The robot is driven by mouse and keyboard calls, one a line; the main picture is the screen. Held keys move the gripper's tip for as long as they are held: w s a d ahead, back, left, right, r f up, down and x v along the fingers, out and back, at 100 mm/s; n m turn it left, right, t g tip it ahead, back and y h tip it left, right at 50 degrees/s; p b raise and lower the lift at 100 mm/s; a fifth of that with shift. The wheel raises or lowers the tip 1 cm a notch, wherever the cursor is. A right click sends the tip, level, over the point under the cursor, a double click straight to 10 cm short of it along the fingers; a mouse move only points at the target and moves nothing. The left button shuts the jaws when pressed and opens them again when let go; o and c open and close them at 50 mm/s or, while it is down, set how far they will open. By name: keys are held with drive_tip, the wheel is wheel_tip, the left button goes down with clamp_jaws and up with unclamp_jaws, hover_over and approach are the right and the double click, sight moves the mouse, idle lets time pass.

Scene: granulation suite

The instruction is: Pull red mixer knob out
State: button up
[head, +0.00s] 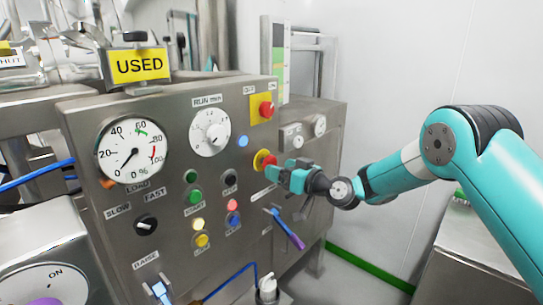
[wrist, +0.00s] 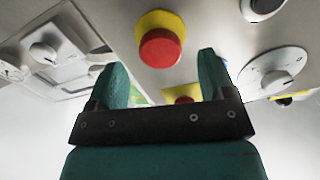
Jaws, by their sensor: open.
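A red mushroom knob on a round yellow base (head: 260,157) is on the steel panel's right part, partly hidden behind my gripper (head: 280,172). In the wrist view this red knob (wrist: 161,49) appears large, just beyond and between the two teal fingertips. My gripper is open, with a finger on each side of the knob's line and nothing seen held. Contact with the knob cannot be told. A second red knob (head: 266,109) sits on a square yellow plate higher up; it appears farther off in the wrist view (wrist: 183,93). No label naming the mixer is readable.
The steel panel (head: 150,225) carries several coloured buttons, a white timer dial (head: 210,132) and a round gauge (head: 133,149). A purple-handled lever (head: 287,230) juts out below my gripper. A yellow USED sign (head: 139,66) stands on top. A steel cabinet (head: 470,262) is at lower right.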

drive_tip(key=shift+p+x, duration=0.6)
drive_tip(key=shift+x, duration=1.5)
drive_tip(key=c, duration=1.3)
drive_tip(key=b, duration=0.1)
drive_tip(key=d+b, duration=0.1)
drive_tip(key=b, duration=0.1)
drive_tip(key=shift+s+f, duration=0.25)
drive_tip(key=shift+s, duration=0.1)
drive_tip(key=shift+o, duration=0.2)
drive_tip(key=shift+r, duration=0.1)
drive_tip(key=o, duration=0.9)
drive_tip(key=shift+d, duration=0.1)
drive_tip(key=o, duration=0.3)
drive_tip(key=shift+s+d+r, duration=0.1)
drive_tip(key=shift+s+d, duration=0.05)
drive_tip(key=shift+o, duration=0.3)
